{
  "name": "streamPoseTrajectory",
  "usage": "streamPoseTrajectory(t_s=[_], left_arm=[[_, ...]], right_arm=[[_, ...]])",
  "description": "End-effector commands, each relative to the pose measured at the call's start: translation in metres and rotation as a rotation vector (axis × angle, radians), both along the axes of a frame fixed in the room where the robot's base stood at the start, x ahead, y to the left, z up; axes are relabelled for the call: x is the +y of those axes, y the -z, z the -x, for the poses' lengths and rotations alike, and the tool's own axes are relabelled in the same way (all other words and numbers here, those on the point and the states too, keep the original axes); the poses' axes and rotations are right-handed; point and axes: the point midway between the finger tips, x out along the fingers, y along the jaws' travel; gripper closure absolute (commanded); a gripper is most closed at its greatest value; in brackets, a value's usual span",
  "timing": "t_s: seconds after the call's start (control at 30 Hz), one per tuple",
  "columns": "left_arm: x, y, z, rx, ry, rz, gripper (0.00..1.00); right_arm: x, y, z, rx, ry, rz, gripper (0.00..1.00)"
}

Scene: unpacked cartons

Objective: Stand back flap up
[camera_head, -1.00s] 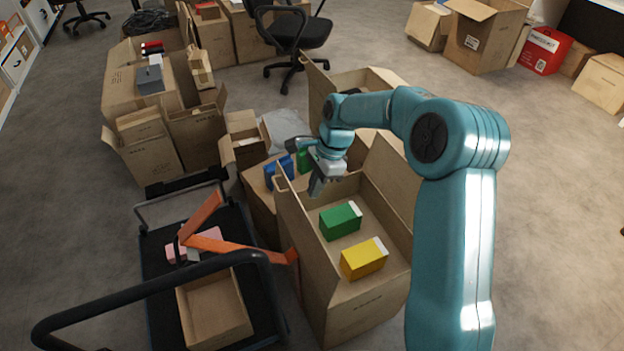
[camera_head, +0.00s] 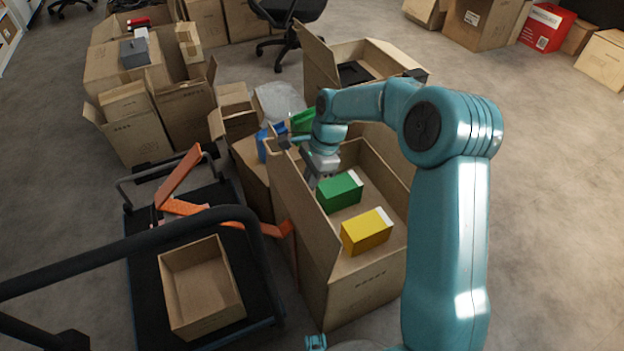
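An open brown carton (camera_head: 365,297) stands in the middle of the view. A green box (camera_head: 338,194) and a yellow box (camera_head: 366,232) are inside it. Its left side panel (camera_head: 300,215) stands tall. Another panel stands on its far right side, partly behind my arm. I cannot make out the back flap clearly; my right gripper and arm cover much of the far edge. My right gripper (camera_head: 317,177) points down at the far left corner of the carton, just behind the green box. I see nothing held in it, but its finger gap is unclear. My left gripper is not in view.
A black cart (camera_head: 143,262) with a dark handrail stands at left, carrying an empty open carton (camera_head: 202,288) and orange strips (camera_head: 180,182). More cartons crowd behind it. Another open carton (camera_head: 318,68) stands beyond the arm.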

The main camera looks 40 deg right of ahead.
Motion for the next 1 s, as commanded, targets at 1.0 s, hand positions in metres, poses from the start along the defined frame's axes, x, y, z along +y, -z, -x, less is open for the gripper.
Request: streamPoseTrajectory(t_s=[1.0], left_arm=[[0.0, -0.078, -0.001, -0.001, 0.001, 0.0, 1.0]], right_arm=[[0.028, -0.091, -0.008, -0.002, 0.0, 0.001, 1.0]])
